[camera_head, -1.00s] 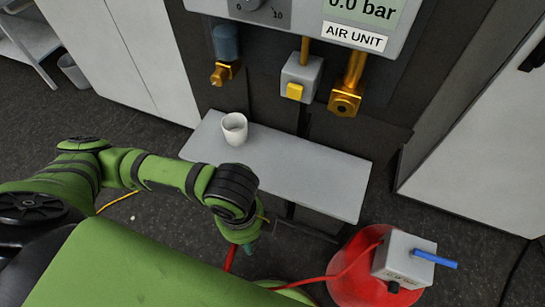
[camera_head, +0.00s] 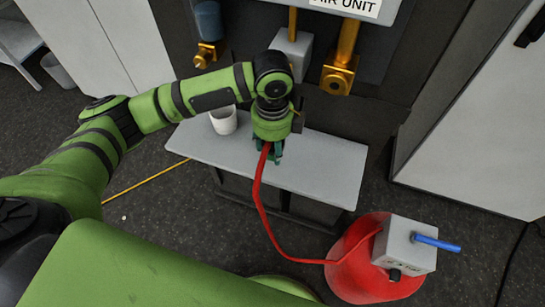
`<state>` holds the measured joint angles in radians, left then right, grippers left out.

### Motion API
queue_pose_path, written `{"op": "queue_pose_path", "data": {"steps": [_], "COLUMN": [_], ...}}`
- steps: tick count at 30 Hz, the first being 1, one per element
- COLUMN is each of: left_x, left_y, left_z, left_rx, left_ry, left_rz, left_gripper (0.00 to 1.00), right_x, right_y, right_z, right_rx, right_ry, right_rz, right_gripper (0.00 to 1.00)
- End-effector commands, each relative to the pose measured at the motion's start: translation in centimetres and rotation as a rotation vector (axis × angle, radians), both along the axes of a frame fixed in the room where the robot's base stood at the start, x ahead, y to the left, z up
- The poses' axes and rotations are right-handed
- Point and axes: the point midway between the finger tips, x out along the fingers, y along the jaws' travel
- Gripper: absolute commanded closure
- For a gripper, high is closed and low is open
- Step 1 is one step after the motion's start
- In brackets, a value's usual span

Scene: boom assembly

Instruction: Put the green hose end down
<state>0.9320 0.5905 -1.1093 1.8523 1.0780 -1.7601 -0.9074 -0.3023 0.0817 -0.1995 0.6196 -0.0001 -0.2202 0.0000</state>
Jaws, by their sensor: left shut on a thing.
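My left gripper (camera_head: 273,150) hangs over the grey shelf (camera_head: 315,170), pointing down, shut on the green hose end. The hose end is mostly hidden by the gripper; I cannot separate its green from the dark green fingers, nor tell whether it touches the shelf. The red hose (camera_head: 262,205) runs from the gripper over the shelf's front edge and down to the red round unit (camera_head: 350,285) on the floor. My right gripper is not in view.
A white cup (camera_head: 224,122) stands on the shelf, left of my gripper. Brass fittings (camera_head: 338,78) hang from the air unit (camera_head: 350,6) above the shelf. A grey box (camera_head: 405,245) with a blue lever sits on the red unit. The shelf's right part is clear.

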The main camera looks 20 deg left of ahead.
Motion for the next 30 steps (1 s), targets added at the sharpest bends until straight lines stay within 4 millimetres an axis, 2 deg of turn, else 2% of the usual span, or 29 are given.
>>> {"op": "queue_pose_path", "data": {"steps": [1, 7, 13, 15, 26, 27, 28, 30], "left_x": [-0.5, -0.5, -0.5, -0.2, -0.1, -0.1, -0.1, -0.1], "left_y": [0.1, 0.1, 0.1, 0.1, 0.1, 0.1, 0.1, 0.1], "left_z": [-1.0, -2.7, -6.0, -6.3, -6.9, -6.9, -6.9, -6.9], "left_rx": [0.004, 0.005, 0.005, 0.004, 0.004, 0.004, 0.004, 0.004], "left_ry": [0.011, 0.01, 0.01, 0.008, 0.007, 0.007, 0.007, 0.007], "left_rz": [-0.004, -0.002, -0.002, -0.001, -0.003, -0.003, -0.003, -0.003], "left_gripper": [1.0, 1.0, 1.0, 1.0, 1.0, 0.34, 0.26, 0.26], "right_x": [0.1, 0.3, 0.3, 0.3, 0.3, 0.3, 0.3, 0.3], "right_y": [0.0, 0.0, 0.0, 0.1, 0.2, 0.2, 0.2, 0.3], "right_z": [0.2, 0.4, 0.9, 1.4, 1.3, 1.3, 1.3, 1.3], "right_rx": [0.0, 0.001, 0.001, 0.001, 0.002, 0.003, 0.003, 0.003], "right_ry": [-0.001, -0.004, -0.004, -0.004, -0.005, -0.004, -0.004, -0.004], "right_rz": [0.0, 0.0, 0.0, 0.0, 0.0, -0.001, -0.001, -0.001], "right_gripper": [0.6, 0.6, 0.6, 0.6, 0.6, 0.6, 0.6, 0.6]}}
